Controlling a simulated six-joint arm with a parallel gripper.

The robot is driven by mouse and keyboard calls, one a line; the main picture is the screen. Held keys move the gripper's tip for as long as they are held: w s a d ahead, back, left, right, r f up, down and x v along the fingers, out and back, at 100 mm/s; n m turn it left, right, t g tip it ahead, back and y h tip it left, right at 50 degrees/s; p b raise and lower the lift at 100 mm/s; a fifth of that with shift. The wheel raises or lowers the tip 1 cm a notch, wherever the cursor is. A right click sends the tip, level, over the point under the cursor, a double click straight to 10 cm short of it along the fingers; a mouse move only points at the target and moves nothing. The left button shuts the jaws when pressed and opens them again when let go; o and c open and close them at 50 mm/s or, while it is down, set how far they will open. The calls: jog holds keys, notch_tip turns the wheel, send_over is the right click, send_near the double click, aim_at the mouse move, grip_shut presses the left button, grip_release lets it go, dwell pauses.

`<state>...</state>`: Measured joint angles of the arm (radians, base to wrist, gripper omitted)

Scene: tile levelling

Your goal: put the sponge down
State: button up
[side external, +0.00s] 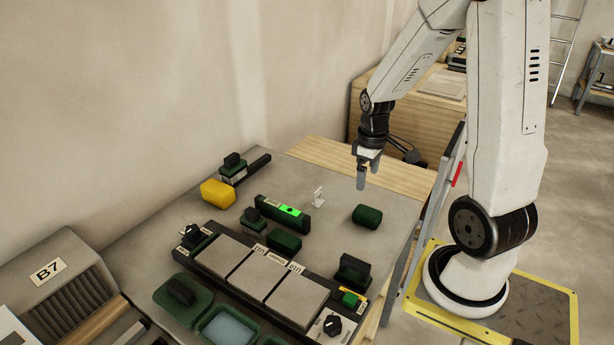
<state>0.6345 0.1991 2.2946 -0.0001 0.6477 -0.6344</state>
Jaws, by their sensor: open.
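A yellow block (217,194), which looks like the sponge, rests on the grey worktop (335,230) at its left side near the wall. My gripper (363,177) hangs above the far right part of the worktop, fingers pointing down. It is open and nothing shows between its fingers. It is well apart from the yellow block, to its right.
A dark green cylinder (367,216) lies below my gripper, beside a small white piece (319,197). A level with a bright green window (290,210) and a rack of grey tiles (262,272) are in the middle. Green trays (228,328) stand in front.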

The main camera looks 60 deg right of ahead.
jog(key=shift+r, duration=0.35)
dwell(0.4)
jog(key=w+a+t, duration=0.2)
jog(key=a, duration=1.7)
jog(key=shift+w+f+t, duration=0.2)
jog(key=shift+f+t, duration=0.1)
